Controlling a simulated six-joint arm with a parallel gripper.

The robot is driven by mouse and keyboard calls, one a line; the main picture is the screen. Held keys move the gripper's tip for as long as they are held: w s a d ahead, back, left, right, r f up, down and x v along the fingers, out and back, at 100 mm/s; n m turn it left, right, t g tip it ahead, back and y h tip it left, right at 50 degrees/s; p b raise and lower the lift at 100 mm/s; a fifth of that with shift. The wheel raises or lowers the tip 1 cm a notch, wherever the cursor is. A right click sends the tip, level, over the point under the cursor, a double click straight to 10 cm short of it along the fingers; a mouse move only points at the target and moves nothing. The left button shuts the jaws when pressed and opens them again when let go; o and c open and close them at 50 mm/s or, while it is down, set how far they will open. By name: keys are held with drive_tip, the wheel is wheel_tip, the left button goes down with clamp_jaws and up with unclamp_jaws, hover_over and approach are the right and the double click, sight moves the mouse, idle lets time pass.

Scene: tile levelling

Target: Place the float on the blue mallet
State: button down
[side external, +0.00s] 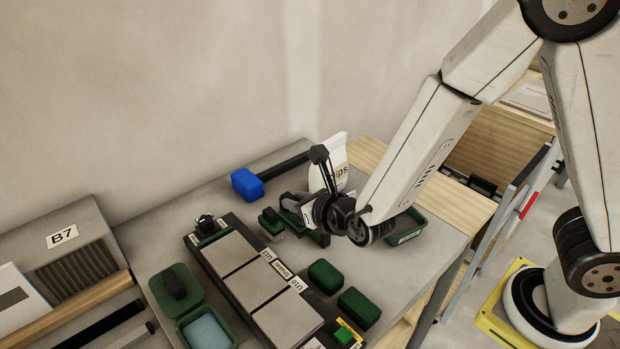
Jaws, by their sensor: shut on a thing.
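The blue mallet (246,184) lies on the grey bench near the back wall. Its blue head is at the left and its black handle runs right, toward a white bag. My gripper (279,215) is low over the bench, in front of the mallet's handle and to the right of its head. It is shut on a small dark green block with a paler underside (271,225), which looks like the float. The gripper and wrist partly hide the held piece, so its full shape is unclear. The held piece is apart from the mallet's head in the picture.
A dark board with grey tiles (251,283) lies in front. Green blocks (325,275) sit to its right. A green tray with pale blue contents (205,331) is at front left. A white bag (331,165) stands behind my wrist, and a green container (407,237) is at right.

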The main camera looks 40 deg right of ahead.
drive_tip(key=w+d+r+m+h, duration=0.1)
drive_tip(key=w+d+m+h, duration=0.3)
drive_tip(key=w, duration=0.9)
wheel_tip(320, 180, up, 3)
drive_tip(key=g+h, duration=0.1)
hover_over(278, 168)
wheel_tip(278, 168, down, 6)
drive_tip(key=shift+f, duration=0.15)
drive_tip(key=shift+f, duration=1.8)
drive_tip(key=shift+f, duration=0.1)
drive_tip(key=shift+c, duration=2.4)
unclamp_jaws()
drive_tip(key=shift+s, duration=0.1)
